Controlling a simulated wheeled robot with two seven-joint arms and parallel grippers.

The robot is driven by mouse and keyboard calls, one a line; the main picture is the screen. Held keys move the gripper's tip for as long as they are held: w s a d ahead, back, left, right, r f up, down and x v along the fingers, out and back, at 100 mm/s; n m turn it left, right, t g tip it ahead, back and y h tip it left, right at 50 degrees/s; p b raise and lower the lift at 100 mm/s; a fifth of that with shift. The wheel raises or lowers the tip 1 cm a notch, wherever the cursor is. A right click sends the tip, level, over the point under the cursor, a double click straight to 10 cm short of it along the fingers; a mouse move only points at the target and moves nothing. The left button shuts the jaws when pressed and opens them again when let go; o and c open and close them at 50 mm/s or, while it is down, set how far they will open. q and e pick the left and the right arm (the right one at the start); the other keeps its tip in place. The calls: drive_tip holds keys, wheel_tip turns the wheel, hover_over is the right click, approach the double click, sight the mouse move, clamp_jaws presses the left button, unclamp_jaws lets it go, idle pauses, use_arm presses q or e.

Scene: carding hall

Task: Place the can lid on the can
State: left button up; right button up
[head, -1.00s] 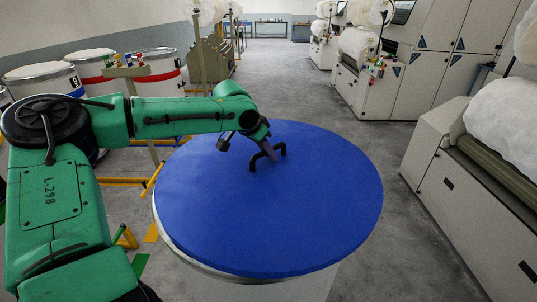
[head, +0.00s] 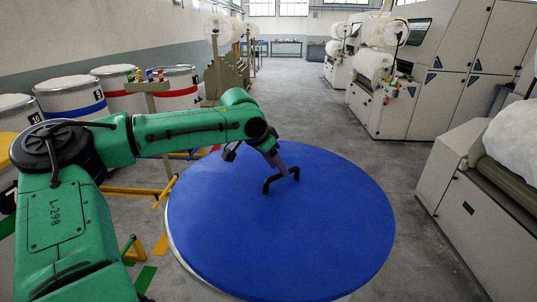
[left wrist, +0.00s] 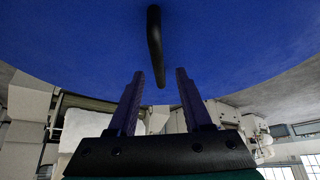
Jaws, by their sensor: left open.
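The can lid (head: 290,240) is a large blue disc with a black bar handle (head: 267,186) at its middle. It lies over a can whose pale metal rim (head: 178,254) shows along the left edge. Most of the can is hidden under the lid, and I cannot tell how closely the two fit. My left gripper (head: 281,170) is open at the handle. In the left wrist view the gripper's purple fingers (left wrist: 157,76) stand apart on either side of the handle (left wrist: 154,40), with gaps visible. My right gripper is not in view.
White cans with coloured bands (head: 72,97) stand at the back left, near a post with coloured knobs (head: 150,86). Yellow floor rails (head: 135,190) run left of the lid. Grey machines (head: 480,185) line the right. The floor aisle (head: 290,100) behind the lid is clear.

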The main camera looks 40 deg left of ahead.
use_arm(q)
drive_tip(key=v, duration=0.7)
drive_tip(key=shift+s+r+b, duration=0.3)
drive_tip(key=shift+r+b, duration=0.05)
drive_tip(key=shift+b, duration=0.1)
